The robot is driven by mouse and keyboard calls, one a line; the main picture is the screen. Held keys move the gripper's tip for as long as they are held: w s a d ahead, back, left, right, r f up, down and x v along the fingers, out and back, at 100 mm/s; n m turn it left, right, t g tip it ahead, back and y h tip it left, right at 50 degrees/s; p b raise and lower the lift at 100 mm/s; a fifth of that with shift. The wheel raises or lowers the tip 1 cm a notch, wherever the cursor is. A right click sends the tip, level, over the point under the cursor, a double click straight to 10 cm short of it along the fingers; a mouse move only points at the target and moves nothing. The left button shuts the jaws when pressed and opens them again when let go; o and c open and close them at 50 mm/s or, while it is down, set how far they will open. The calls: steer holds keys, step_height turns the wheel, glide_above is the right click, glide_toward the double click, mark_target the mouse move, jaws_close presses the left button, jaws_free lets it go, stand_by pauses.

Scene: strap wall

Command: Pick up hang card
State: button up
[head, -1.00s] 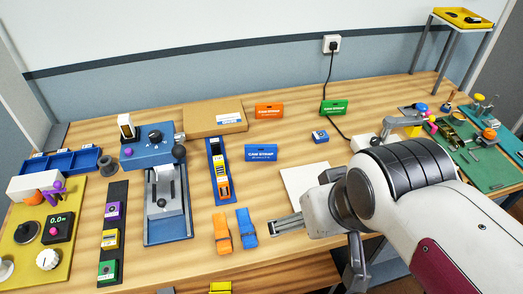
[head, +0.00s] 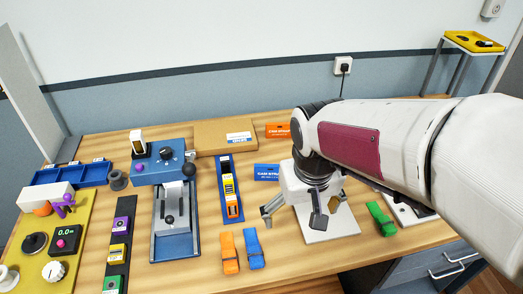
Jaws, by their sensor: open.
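An orange hang card (head: 277,130) lies flat at the back of the table, its right end hidden by my arm. A blue hang card with white lettering (head: 266,172) lies nearer, just left of my gripper's body, which covers its right end. No green hang card shows at the back; my arm covers that area. My gripper (head: 293,216) points down with spread fingers, in front of the blue card and over the left edge of a white sheet. Nothing shows between the fingers.
The white sheet (head: 340,230) lies below my gripper. An orange strap (head: 228,252), a blue strap (head: 253,248) and a green strap (head: 381,218) lie near the front. A blue rail (head: 229,185), a blue press (head: 175,240) and a cardboard box (head: 215,138) stand left.

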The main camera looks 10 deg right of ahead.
mark_target(270, 168)
steer(key=shift+m+h, duration=0.3)
steer(key=shift+m, duration=0.3)
steer(key=w+f, duration=0.3)
steer(key=w, duration=0.3)
steer(key=w+f, duration=0.3)
steer(key=w, duration=0.3)
steer(key=w+f, duration=0.4)
steer(key=w, duration=0.2)
steer(key=shift+a+f, duration=0.1)
steer(key=shift+a, duration=0.1)
steer(key=w+t, duration=0.1)
steer(key=w, duration=0.2)
steer(key=shift+w+f+m, duration=0.1)
steer(key=shift+w+m, duration=0.2)
steer(key=shift+w, duration=0.05)
steer(key=w+r, duration=0.1)
steer(key=w+r+m+t, duration=0.1)
steer(key=w, duration=0.1)
steer(key=shift+w+a, duration=0.1)
steer(key=shift+a, duration=0.05)
steer(key=shift+f, duration=0.2)
steer(key=shift+x, duration=1.15)
steer(key=shift+w, duration=0.1)
steer(key=shift+x, duration=2.6)
